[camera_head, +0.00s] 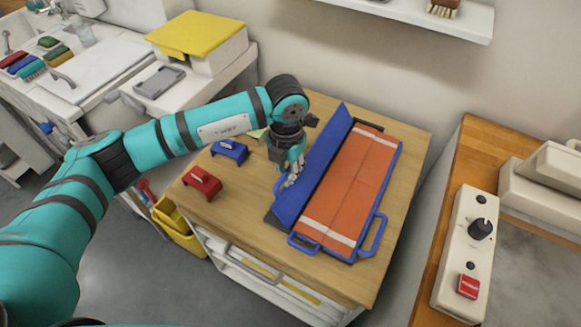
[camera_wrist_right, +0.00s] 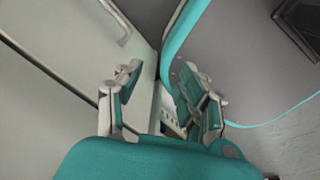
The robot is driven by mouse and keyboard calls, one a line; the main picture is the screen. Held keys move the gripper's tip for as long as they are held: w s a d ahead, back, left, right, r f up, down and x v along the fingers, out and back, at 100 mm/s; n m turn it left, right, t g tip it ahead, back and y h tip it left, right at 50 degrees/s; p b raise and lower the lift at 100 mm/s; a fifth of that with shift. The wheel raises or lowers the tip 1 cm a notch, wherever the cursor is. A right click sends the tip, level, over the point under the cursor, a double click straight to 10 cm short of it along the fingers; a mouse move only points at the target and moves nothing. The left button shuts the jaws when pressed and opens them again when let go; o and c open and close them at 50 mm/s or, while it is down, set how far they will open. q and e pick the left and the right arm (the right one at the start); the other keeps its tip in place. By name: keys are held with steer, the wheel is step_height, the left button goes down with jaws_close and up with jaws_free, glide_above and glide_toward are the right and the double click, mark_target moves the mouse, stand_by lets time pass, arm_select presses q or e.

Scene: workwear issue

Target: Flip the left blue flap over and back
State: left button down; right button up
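A folding board lies on the wooden table, with an orange garment (camera_head: 349,188) with pale stripes on it. The left blue flap (camera_head: 318,165) stands tilted up along the garment's left side. The blue right side of the board (camera_head: 375,228) looks flat. My left gripper (camera_head: 291,179) is at the outer, left face of the left flap, close to or touching it. Its fingers are small and overlap the flap, so I cannot tell whether they are open or shut. My right gripper (camera_wrist_right: 158,105) shows in the right wrist view, fingers apart and empty, away from the board.
A red clamp-like block (camera_head: 202,184) and a blue one (camera_head: 230,152) stand on the table (camera_head: 240,205) left of the board. A control box (camera_head: 468,255) with a knob and red switch is on the right counter. A yellow-lidded box (camera_head: 197,42) stands behind left.

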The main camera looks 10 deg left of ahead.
mark_target(271, 190)
arm_select(q)
steer(key=shift+w+a+f+b, duration=0.3)
steer(key=shift+a+f+b, duration=0.4)
steer(key=shift+a+f, duration=0.1)
steer(key=shift+w+a+f+b, duration=0.3)
steer(key=shift+a+f+b, duration=0.35)
steer(key=shift+a+b, duration=0.1)
steer(key=shift+w+a+f+b, duration=0.15)
steer(key=shift+a+f+b, duration=0.1)
steer(key=shift+f+b, duration=0.2)
steer(key=shift+w+a+f+b, duration=0.15)
steer(key=shift+a+f+b, duration=0.1)
steer(key=shift+f+b, duration=0.2)
steer(key=shift+w+a+f+b, duration=0.1)
steer(key=shift+a+f+b, duration=0.05)
steer(key=shift+f+b, duration=0.45)
steer(key=shift+w+a+f+b, duration=0.1)
steer(key=shift+a+f+b, duration=0.05)
steer(key=shift+f+b, duration=0.35)
steer(key=shift+w+a+f+b, duration=0.1)
steer(key=shift+f+b, duration=0.8)
steer(key=shift+f, duration=0.3)
steer(key=c, duration=2)
jaws_free()
steer(key=shift+c, duration=0.2)
steer(key=o, duration=0.5)
